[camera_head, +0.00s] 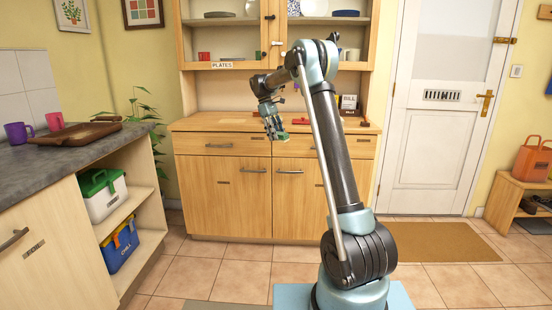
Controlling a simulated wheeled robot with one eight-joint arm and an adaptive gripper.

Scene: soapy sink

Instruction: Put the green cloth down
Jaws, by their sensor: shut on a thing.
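My gripper (273,127) hangs with its fingers pointing down at the front of the wooden dresser's worktop (225,125). It is shut on a small green piece at its fingertips, which looks like the green cloth (279,136). The cloth shows very small, and the fingers hide part of it. I cannot tell whether it touches the worktop or hangs just above or in front of its edge.
On the dresser, a red item (301,121) and a bill box (349,102) stand to the right. Upper shelves marked plates overhang the worktop. The worktop left of my gripper is clear. A grey counter (45,158) at left holds a brown tray (80,133) and mugs.

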